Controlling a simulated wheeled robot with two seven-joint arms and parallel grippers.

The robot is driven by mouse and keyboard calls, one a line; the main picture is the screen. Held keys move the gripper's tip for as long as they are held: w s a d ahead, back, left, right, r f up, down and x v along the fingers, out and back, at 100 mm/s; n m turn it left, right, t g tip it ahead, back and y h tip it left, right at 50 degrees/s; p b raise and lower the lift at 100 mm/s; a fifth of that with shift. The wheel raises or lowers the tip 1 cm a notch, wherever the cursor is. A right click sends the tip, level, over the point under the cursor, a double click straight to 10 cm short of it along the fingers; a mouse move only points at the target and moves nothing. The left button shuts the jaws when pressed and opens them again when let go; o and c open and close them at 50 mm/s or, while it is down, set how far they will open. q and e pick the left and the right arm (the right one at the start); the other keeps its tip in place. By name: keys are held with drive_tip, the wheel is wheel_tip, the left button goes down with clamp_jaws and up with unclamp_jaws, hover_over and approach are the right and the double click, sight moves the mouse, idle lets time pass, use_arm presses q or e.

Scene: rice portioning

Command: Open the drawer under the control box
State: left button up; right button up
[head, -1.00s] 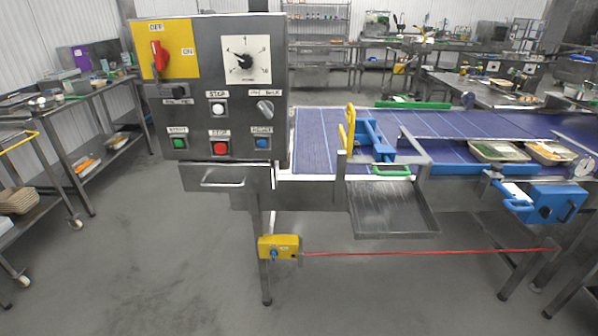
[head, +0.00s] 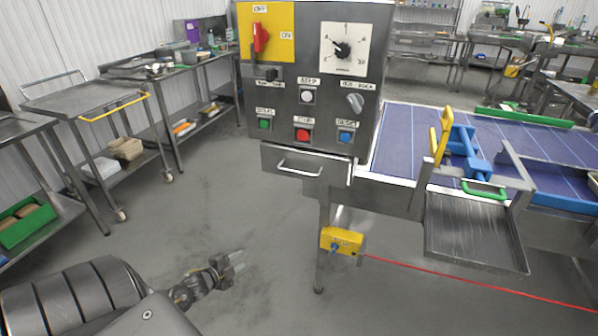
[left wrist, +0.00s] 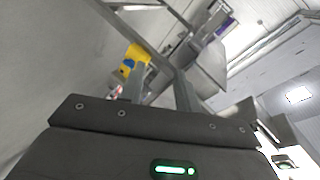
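The grey control box (head: 290,85) stands at the top centre of the head view, with a yellow switch panel, a dial and coloured buttons. The metal drawer (head: 335,175) is directly under it and looks shut. Its bar handle (head: 300,169) faces me. My left gripper (head: 240,262) is low at the left, apart from the drawer and its handle, over the floor. In the left wrist view its two fingers (left wrist: 161,85) stand apart with nothing between them. The drawer cannot be made out clearly in the left wrist view. My right gripper is not in view.
A yellow box (head: 341,240) sits on the machine's leg, with a red cord running right. A metal chute (head: 475,235) juts out right of the drawer. The conveyor (head: 405,140) lies behind. A trolley (head: 85,100) stands at the left. The floor before the drawer is clear.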

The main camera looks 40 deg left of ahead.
use_arm(q)
drive_tip(key=w+d+r+m+t+h, duration=0.1)
drive_tip(key=w+r+m+t+h, duration=0.2)
drive_tip(key=r, duration=0.6)
drive_tip(key=w+d+r+m+t+h, duration=0.1)
drive_tip(key=w+r+m, duration=0.25)
drive_tip(key=r, duration=0.55)
drive_tip(key=m+h, duration=0.6)
drive_tip(key=m, duration=0.1)
approach(299, 173)
drive_tip(key=shift+n, duration=0.25)
drive_tip(key=p+x, duration=0.2)
drive_tip(key=x, duration=0.7)
drive_tip(key=shift+w+a+f, duration=0.1)
drive_tip(key=shift+a, duration=0.1)
drive_tip(key=shift+w+d, duration=0.35)
drive_tip(key=shift+w, duration=0.2)
clamp_jaws()
